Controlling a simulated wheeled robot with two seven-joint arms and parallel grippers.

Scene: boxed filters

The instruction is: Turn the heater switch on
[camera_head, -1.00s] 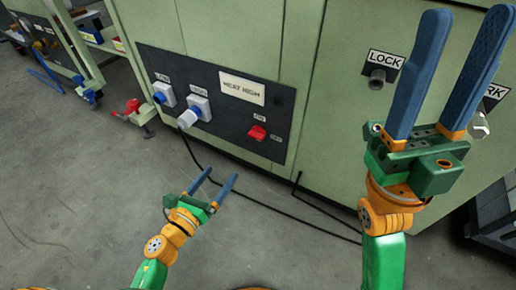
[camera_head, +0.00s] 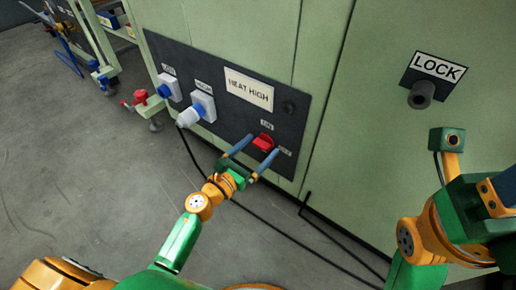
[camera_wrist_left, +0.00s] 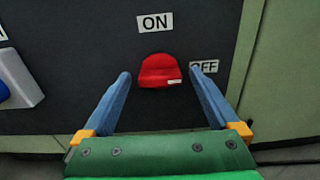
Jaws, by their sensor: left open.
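The heater switch is a red knob (camera_head: 263,142) on the dark panel (camera_head: 222,118) of the green cabinet. In the left wrist view the red knob (camera_wrist_left: 160,70) has a small white mark at its lower right, on the side of the OFF label (camera_wrist_left: 204,66). The ON label (camera_wrist_left: 155,22) is above it. My left gripper (camera_head: 264,146) is open at the knob, and in the wrist view its blue fingers (camera_wrist_left: 160,72) stand one on each side of it, with gaps showing.
A HEAT HIGH sign (camera_head: 249,88) and two grey-white sockets with blue parts, one (camera_head: 202,106) with a plug, are left of the switch. A LOCK fixture (camera_head: 421,94) is at right. Black cables lie on the floor below. A cart (camera_head: 88,40) stands at far left.

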